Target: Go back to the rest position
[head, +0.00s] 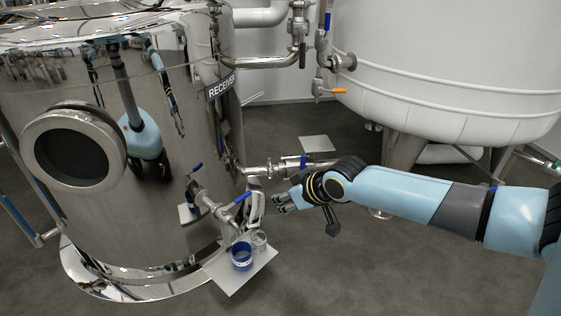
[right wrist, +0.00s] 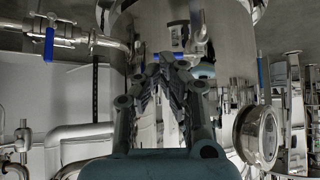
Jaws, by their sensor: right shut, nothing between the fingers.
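My right arm (head: 400,195) reaches in from the right in the head view. Its gripper (head: 281,204) points left toward the shiny receiver tank (head: 80,215) and is shut and empty. In the right wrist view the gripper's fingers (right wrist: 168,62) come together in front of the tank's steel wall. Touching cannot be judged there, but in the head view the gripper stands apart from the tank, right of its outlet valve (head: 225,208) with a blue handle. My left gripper is not in view.
A white tank (head: 440,75) on legs stands behind my right arm. Pipes and valves (head: 318,88) run between the tanks. The floor (head: 340,275) below the arm is clear.

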